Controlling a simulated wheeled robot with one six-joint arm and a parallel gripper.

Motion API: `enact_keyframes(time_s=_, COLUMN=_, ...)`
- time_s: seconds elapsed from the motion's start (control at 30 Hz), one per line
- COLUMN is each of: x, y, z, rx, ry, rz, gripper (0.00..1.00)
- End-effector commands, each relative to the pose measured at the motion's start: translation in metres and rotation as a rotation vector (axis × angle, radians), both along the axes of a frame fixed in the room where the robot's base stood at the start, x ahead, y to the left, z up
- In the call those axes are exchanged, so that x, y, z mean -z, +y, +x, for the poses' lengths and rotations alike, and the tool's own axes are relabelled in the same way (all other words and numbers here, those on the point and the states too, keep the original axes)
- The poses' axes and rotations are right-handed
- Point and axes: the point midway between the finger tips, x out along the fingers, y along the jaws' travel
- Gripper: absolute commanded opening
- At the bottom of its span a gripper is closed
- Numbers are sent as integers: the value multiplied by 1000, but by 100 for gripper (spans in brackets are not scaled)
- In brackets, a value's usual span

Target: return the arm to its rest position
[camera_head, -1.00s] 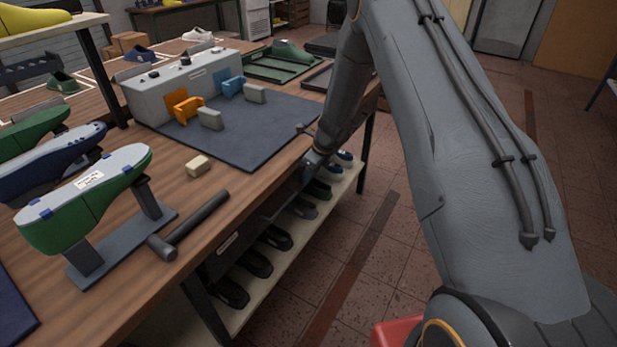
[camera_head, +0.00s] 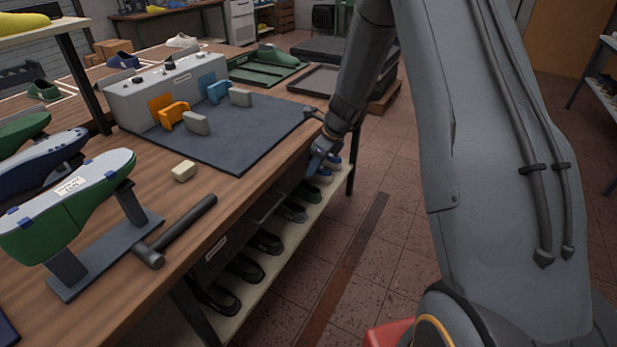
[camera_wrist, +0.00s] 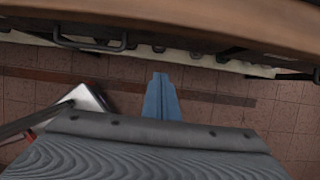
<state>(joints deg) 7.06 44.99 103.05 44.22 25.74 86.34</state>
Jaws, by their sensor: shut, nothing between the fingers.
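My arm reaches up on the right of the head view and bends down to my gripper (camera_head: 318,158), which hangs just off the front edge of the wooden workbench (camera_head: 115,280). In the wrist view my gripper (camera_wrist: 161,97) shows as blue fingers pressed together with nothing between them. It points over the tiled floor, with the bench edge (camera_wrist: 200,20) across the top of that view. In the head view the fingertips are partly dark against the bench's front.
A green shoe last (camera_head: 75,210) stands on a grey stand at left. A hammer (camera_head: 175,235) and a beige block (camera_head: 184,171) lie on the bench. A dark mat (camera_head: 235,140) lies behind. A shelf below holds dark shoes (camera_head: 245,268).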

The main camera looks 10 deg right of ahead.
Motion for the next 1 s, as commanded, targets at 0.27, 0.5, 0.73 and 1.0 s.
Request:
enact_keyframes(time_s=0.27, x=-18, y=-6, z=-5, rx=1, ry=0, rz=0, gripper=0)
enact_keyframes(time_s=0.5, x=-36, y=0, z=-31, rx=-190, ry=-29, rz=-68, gripper=0)
enact_keyframes(time_s=0.73, x=-82, y=11, z=-120, rx=-855, ry=-117, rz=-271, gripper=0)
enact_keyframes(time_s=1.0, x=-117, y=11, z=-236, rx=-1701, ry=-200, rz=-460, gripper=0)
